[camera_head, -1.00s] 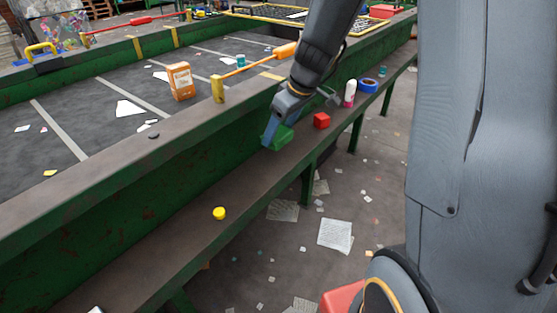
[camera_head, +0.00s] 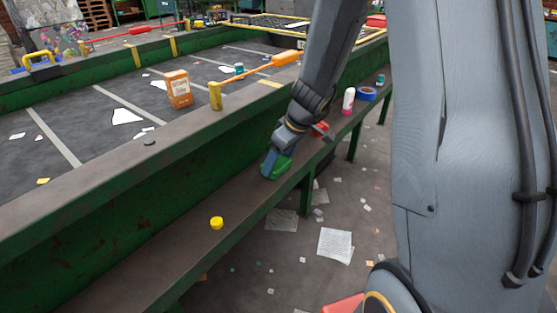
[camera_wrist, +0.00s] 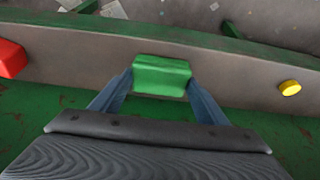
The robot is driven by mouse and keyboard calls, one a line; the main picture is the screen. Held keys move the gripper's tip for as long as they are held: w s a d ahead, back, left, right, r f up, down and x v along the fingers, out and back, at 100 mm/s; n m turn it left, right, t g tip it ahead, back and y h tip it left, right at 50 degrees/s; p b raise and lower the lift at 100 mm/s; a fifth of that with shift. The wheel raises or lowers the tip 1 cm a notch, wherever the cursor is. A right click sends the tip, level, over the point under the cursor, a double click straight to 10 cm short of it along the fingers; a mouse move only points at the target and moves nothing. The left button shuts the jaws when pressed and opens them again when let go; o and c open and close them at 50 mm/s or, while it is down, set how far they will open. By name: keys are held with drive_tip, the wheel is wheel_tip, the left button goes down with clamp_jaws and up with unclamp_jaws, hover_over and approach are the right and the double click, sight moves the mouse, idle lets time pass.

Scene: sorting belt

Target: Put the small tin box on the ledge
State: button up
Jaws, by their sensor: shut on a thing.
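The small tin box is a green block (camera_head: 282,167), also in the wrist view (camera_wrist: 161,77). My gripper (camera_head: 272,166) is shut on it, with one blue-grey finger on each side in the wrist view (camera_wrist: 161,84). The ledge (camera_head: 172,253) is the long brown shelf along the near side of the belt; it also shows in the wrist view (camera_wrist: 228,86). The box is over the ledge, at or very close to its surface; I cannot tell whether it touches. My finger hides part of the box in the head view.
On the ledge are a yellow cap (camera_head: 217,222), a red block (camera_head: 321,129) partly hidden by my arm, a white-and-pink bottle (camera_head: 348,101) and a blue tape roll (camera_head: 366,93). An orange carton (camera_head: 178,88) stands on the belt. The ledge is bare between box and cap.

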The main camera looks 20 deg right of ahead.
drive_tip(key=o, duration=1.1)
drive_tip(key=shift+f, duration=0.1)
drive_tip(key=shift+c, duration=0.2)
drive_tip(key=shift+d+r+p, duration=0.1)
drive_tip(key=shift+r+p, duration=0.25)
drive_tip(key=shift+r, duration=0.15)
drive_tip(key=p+v, duration=0.1)
drive_tip(key=v, duration=1)
drive_tip(key=s+d+m+g+h, duration=0.1)
drive_tip(key=s+m, duration=0.3)
drive_tip(key=s, duration=0.6)
drive_tip(key=s+d+f+m+g+h, duration=0.1)
drive_tip(key=s+m, duration=0.4)
drive_tip(key=s, duration=0.6)
drive_tip(key=shift+s+d+g+h, duration=0.35)
drive_tip(key=shift+d+g, duration=0.25)
drive_tip(key=shift+g, duration=0.3)
drive_tip(key=shift+f, duration=0.1)
